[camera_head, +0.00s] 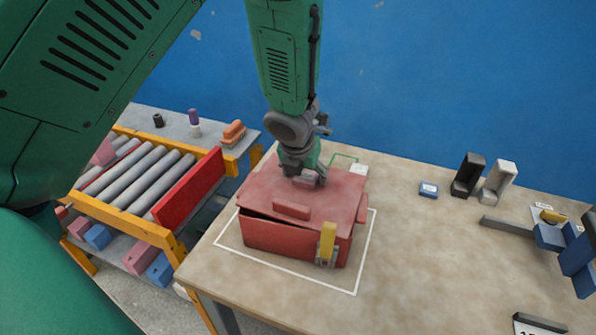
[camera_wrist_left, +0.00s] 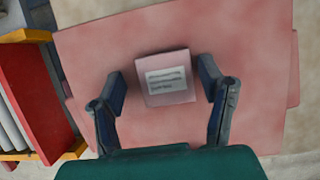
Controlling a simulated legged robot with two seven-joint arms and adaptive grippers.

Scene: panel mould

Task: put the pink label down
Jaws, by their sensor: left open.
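The pink label (camera_wrist_left: 166,78) is a small pink square with a pale printed patch. In the left wrist view it lies flat over the pink lid (camera_wrist_left: 95,60), between the two fingers of my left gripper (camera_wrist_left: 166,90), with a gap on each side. In the head view my left gripper (camera_head: 308,178) is low over the lid of the red box (camera_head: 290,242), and the label (camera_head: 308,181) is mostly hidden under it. The left gripper is open. The right gripper is not in view.
The box stands inside a white outline (camera_head: 357,277) on the table (camera_head: 430,260), with a yellow latch (camera_head: 327,242) in front. A roller conveyor (camera_head: 140,180) is at left.

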